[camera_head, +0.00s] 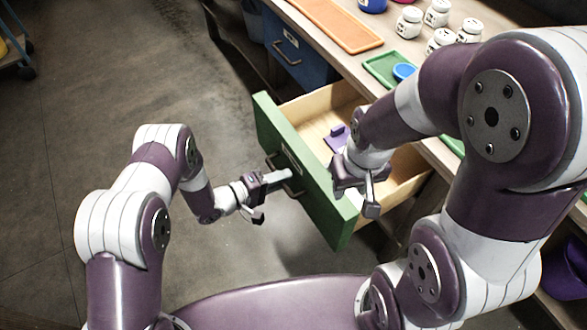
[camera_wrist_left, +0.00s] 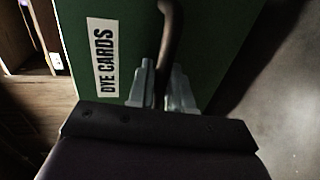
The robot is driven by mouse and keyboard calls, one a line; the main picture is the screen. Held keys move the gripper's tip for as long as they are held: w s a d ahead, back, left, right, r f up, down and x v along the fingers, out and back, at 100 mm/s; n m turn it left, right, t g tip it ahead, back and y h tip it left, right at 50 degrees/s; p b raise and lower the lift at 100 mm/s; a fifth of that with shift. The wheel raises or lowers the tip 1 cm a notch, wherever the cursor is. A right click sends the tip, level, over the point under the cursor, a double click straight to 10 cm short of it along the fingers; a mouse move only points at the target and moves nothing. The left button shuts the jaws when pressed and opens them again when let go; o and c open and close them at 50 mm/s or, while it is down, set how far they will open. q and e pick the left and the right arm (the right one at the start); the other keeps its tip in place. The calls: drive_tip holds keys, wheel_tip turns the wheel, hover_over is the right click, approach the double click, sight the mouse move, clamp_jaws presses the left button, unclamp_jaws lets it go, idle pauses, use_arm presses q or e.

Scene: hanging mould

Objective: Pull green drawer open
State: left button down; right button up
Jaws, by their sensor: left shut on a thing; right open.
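The green drawer (camera_head: 290,150) stands pulled out from the bench, its pale wooden inside showing. A purple item (camera_head: 338,138) lies in it. My left gripper (camera_head: 286,176) is shut on the dark drawer handle (camera_head: 270,161) at the drawer's front. In the left wrist view the fingers (camera_wrist_left: 160,88) close around the handle bar (camera_wrist_left: 172,40), beside a label (camera_wrist_left: 105,58) reading "DYE CARDS". My right gripper (camera_head: 360,192) is open above the right part of the drawer front and hides part of it. I cannot tell whether it touches the drawer.
A blue drawer (camera_head: 300,55) sits shut further along the bench (camera_head: 405,48). On the bench top are an orange tray (camera_head: 335,22), a green tray (camera_head: 380,68), and several white jars (camera_head: 409,22). The floor (camera_head: 110,75) left of the drawer is clear.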

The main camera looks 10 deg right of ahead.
use_arm(q)
drive_tip(key=shift+f+p+v, duration=0.2)
drive_tip(key=shift+f+v, duration=0.05)
drive_tip(key=shift+v, duration=0.9)
drive_tip(key=shift+f+p+v, duration=0.15)
drive_tip(key=shift+f+v, duration=0.1)
drive_tip(key=shift+v, duration=0.9)
use_arm(e)
drive_tip(key=shift+r, duration=0.55)
use_arm(q)
drive_tip(key=shift+a, duration=0.1)
drive_tip(key=c, duration=1.2)
unclamp_jaws()
drive_tip(key=v, duration=1.2)
drive_tip(key=shift+s+a+p, duration=0.15)
drive_tip(key=shift+a+p, duration=0.2)
use_arm(e)
drive_tip(key=shift+r, duration=0.35)
